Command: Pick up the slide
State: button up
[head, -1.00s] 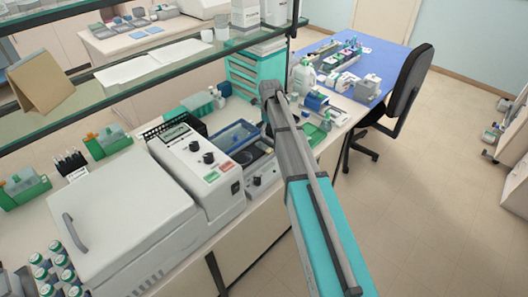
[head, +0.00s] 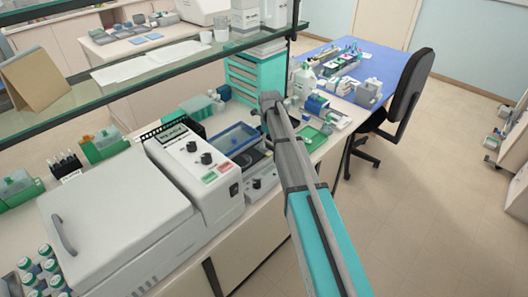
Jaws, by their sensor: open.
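No slide can be made out; it is too small to tell or hidden behind my arm. My arm reaches from the bottom centre up over the bench, and its far end stands beside the blue-rimmed tray (head: 232,138) and the small green tray (head: 316,138). My gripper does not show in the head view; it is hidden behind or below the end of the arm.
A large white lidded machine (head: 110,225) with a control panel (head: 195,150) fills the front left of the bench. A glass shelf (head: 190,62) runs above. Teal drawers (head: 255,80), bottles (head: 303,80) and a black chair (head: 405,90) stand farther back.

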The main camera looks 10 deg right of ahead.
aim_at(268, 152)
jog(key=shift+f, duration=0.1)
jog(key=f+b, duration=0.3)
jog(key=shift+w+a+f+b, duration=0.15)
jog(key=shift+a+f+b, duration=0.05)
jog(key=shift+b, duration=0.1)
jog(key=shift+f+b, duration=0.85)
jog(key=shift+c, duration=0.3)
grip_shut()
jog(key=shift+r, duration=0.3)
